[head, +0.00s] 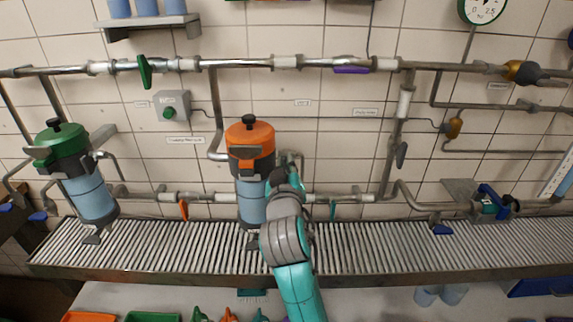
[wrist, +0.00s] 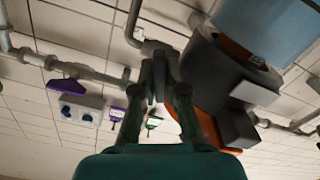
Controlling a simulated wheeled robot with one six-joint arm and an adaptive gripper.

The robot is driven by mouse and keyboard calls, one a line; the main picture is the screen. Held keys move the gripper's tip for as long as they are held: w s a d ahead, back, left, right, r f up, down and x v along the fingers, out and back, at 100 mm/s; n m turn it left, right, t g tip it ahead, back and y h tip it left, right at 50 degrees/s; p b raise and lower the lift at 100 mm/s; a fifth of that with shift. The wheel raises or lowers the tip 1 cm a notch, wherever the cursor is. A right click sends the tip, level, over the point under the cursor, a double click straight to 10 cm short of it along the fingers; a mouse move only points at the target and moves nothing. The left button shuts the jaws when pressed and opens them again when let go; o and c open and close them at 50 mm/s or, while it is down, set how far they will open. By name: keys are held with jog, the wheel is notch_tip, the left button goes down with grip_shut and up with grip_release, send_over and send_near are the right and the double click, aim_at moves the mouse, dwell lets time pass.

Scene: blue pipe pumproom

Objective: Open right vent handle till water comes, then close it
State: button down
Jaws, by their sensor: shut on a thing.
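The right filter housing (head: 255,195) has an orange lid (head: 250,138) and a translucent blue bowl, and stands upright. In the wrist view the same housing (wrist: 262,38) looms upside down at upper right. My gripper (head: 287,172) is at the right side of this housing, just below lid height. In the wrist view its two fingers (wrist: 158,85) come together on a small thing, by its place the right vent handle. The fingers hide nearly all of it, so its angle cannot be told. I see no running water at the housing.
A green-lidded housing (head: 85,180) stands at the left. Pipes run along the tiled wall, with a green handle (head: 145,72), a purple handle (head: 351,70) and an orange handle (head: 183,209). A slatted drain grate (head: 400,246) runs below. A grey button box (head: 176,104) is on the wall.

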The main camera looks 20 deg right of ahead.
jog(key=shift+a+f+n, duration=0.1)
jog(key=shift+n, duration=1.4)
jog(key=c, duration=1.2)
grip_release()
jog(key=v, duration=1.2)
